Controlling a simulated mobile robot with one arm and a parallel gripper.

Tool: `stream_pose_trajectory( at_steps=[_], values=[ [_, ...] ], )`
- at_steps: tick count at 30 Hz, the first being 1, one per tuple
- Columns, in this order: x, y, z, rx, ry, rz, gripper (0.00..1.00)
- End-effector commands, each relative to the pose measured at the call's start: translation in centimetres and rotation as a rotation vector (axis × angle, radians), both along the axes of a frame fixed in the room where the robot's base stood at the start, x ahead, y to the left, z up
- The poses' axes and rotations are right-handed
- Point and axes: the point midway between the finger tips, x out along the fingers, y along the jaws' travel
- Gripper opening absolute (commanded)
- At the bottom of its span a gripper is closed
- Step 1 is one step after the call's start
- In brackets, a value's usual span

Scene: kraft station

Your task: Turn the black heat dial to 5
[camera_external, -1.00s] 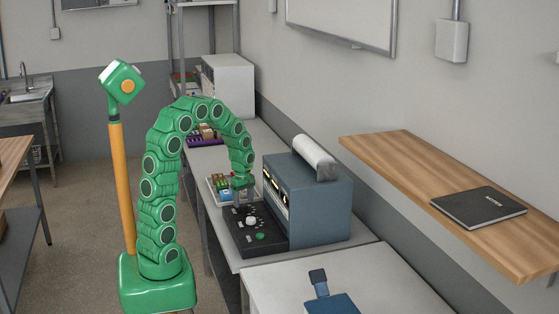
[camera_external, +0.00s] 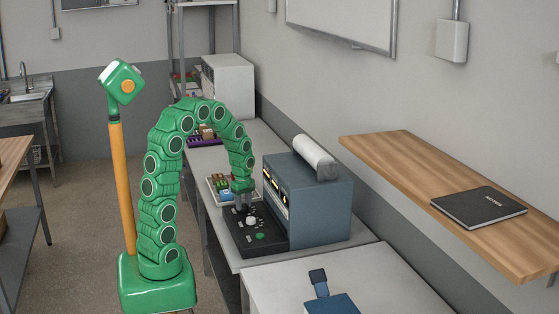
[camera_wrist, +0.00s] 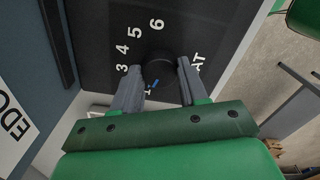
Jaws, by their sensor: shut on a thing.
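The black heat dial (camera_wrist: 160,66) is on a black control panel (camera_external: 262,246), with white numbers around it. In the wrist view 3, 4, 5 and 6 are readable, and a 1 sits close to a small blue mark beside the dial. My gripper (camera_wrist: 161,76) has one finger on each side of the dial and is shut on it. In the external view my gripper (camera_external: 244,208) points down at the panel's far end and hides the dial. Part of the number ring is covered by the left finger.
A white knob (camera_external: 251,221) and a green button (camera_external: 260,237) are on the same panel, close to my gripper. A blue-grey machine (camera_external: 325,205) stands right beside the panel. A tray with small coloured items (camera_external: 217,186) lies just beyond it.

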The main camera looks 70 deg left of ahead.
Motion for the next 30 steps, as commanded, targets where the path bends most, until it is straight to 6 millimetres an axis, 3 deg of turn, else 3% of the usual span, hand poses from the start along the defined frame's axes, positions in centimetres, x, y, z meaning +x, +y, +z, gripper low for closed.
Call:
stream_pose_trajectory(
  at_steps=[11, 30],
  values=[
    [0.01, 0.03, 0.04, 0.001, -0.001, -0.176, 0.13],
    [0.02, 0.05, 0.06, 0.002, -0.001, -0.775, 0.13]
  ],
)
